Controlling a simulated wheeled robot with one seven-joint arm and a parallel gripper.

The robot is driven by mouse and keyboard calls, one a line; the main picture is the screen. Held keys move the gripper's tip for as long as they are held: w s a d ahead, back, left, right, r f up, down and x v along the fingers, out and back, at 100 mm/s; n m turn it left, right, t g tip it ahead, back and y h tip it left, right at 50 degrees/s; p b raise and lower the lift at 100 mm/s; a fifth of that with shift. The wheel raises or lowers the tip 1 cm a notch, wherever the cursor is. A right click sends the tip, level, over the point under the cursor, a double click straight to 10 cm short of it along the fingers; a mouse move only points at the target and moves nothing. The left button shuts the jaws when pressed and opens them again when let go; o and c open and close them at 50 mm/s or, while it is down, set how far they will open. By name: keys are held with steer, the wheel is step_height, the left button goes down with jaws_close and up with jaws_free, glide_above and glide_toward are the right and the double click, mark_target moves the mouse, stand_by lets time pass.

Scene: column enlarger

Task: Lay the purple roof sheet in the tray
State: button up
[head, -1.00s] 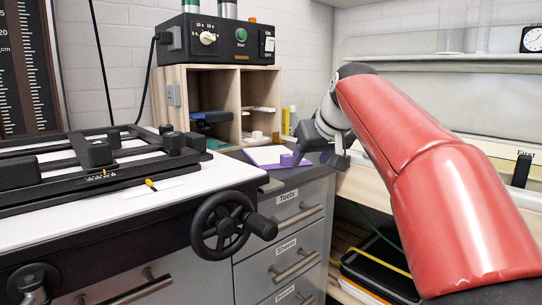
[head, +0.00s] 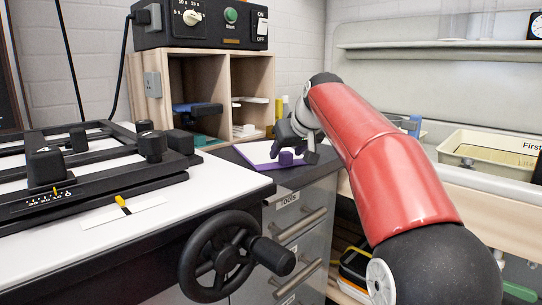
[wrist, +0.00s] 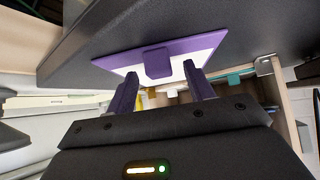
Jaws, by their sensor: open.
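The purple roof sheet (head: 258,152) lies on the dark top of the drawer cabinet. It has a white panel, a purple border and a raised purple tab (wrist: 157,62) at its near edge. My gripper (head: 298,153) is at the sheet's right side in the head view. In the wrist view my gripper (wrist: 160,72) is open, with its two purple fingers spread either side of the tab's line. I cannot tell whether they touch it. A cream tray (head: 447,150) labelled "First" stands at the right of the head view.
A black handwheel (head: 217,255) and the enlarger's white board (head: 150,212) stand at left. A wooden cubby (head: 142,98) with a control box (head: 215,32) on top is behind the sheet. A shelf (head: 430,45) runs above the tray.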

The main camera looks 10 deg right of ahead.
steer(key=shift+x, duration=0.85)
steer(key=shift+c, duration=0.4)
jaws_close()
steer(key=shift+r, duration=0.1)
